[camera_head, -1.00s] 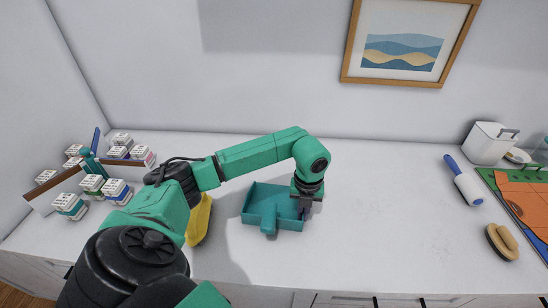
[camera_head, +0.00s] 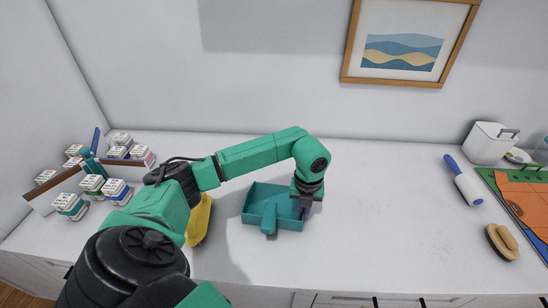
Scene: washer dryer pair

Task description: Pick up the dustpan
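The teal dustpan (camera_head: 257,200) lies on the white counter in the middle of the head view, its short handle (camera_head: 269,218) pointing toward the front edge. My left arm comes in from the left and reaches over behind the dustpan. My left gripper (camera_head: 304,210) points down at the dustpan's right side wall, at or touching it. The fingertips are small and partly hidden, so I cannot tell whether they are closed on the wall. My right gripper is not in view.
A yellow object (camera_head: 199,220) stands left of the dustpan, partly behind my arm. A rack of small jars (camera_head: 92,184) is at the far left. A lint roller (camera_head: 463,182), a brush (camera_head: 502,241) and a white container (camera_head: 487,143) are at the right. The counter between is clear.

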